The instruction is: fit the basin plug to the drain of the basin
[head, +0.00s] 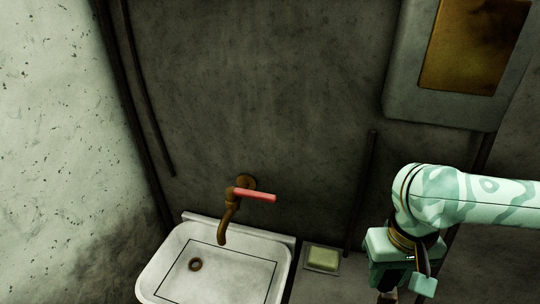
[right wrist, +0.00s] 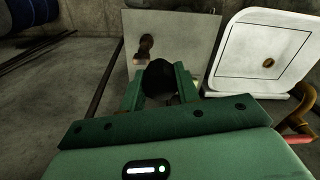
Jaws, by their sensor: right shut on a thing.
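The white basin (head: 165,285) stands at the lower left of the head view, with its brown-ringed drain (head: 195,264) uncovered. The basin also shows at the right of the right wrist view (right wrist: 234,60), with the drain (right wrist: 268,62) in it. My right gripper (head: 388,296) is at the lower right of the head view, well to the right of the basin. In the right wrist view its fingers (right wrist: 160,88) are shut on a dark, rounded thing, seemingly the basin plug (right wrist: 160,78). Its lower part is hidden by the gripper. My left gripper is out of view.
A rusty tap (head: 228,215) with a red handle (head: 255,195) hangs over the basin's back edge. A dish with pale green soap (head: 322,257) sits right of the basin. A pale square surface (right wrist: 190,35) bears a small brown thing (right wrist: 145,46). A framed panel (head: 470,50) hangs upper right.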

